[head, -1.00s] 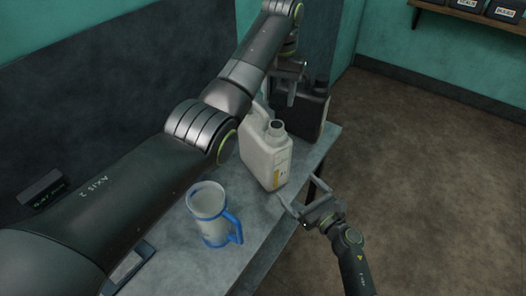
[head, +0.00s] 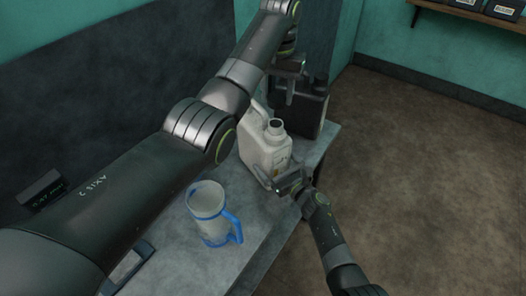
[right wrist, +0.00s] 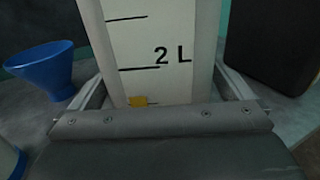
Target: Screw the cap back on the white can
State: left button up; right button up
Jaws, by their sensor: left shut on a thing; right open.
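The white can (head: 265,152) stands upright on the bench with its neck (head: 275,126) open and bare. My left gripper (head: 290,88) is beyond and above the can, in front of the dark canister. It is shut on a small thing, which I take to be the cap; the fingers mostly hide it. My right gripper (head: 286,182) is open at the low front of the can. In the right wrist view, its fingers stand on either side of the can's body (right wrist: 155,50), which bears a "2 L" mark. I cannot tell whether they touch it.
A clear jug with blue rim and handle (head: 210,214) stands on the bench (head: 190,262), nearer me. A dark canister (head: 312,112) stands behind the can. A blue funnel (right wrist: 40,66) shows in the right wrist view. Open floor lies to the right.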

dwell(0.3)
jog(key=c, duration=1.3)
pick_arm(q)
send_over(275, 123)
jog(key=shift+f, duration=2.5)
pick_arm(e)
jog(key=shift+o, duration=0.2)
pick_arm(q)
jog(key=shift+f, duration=0.1)
jog(key=shift+f, duration=0.75)
jog(key=shift+f, duration=0.6)
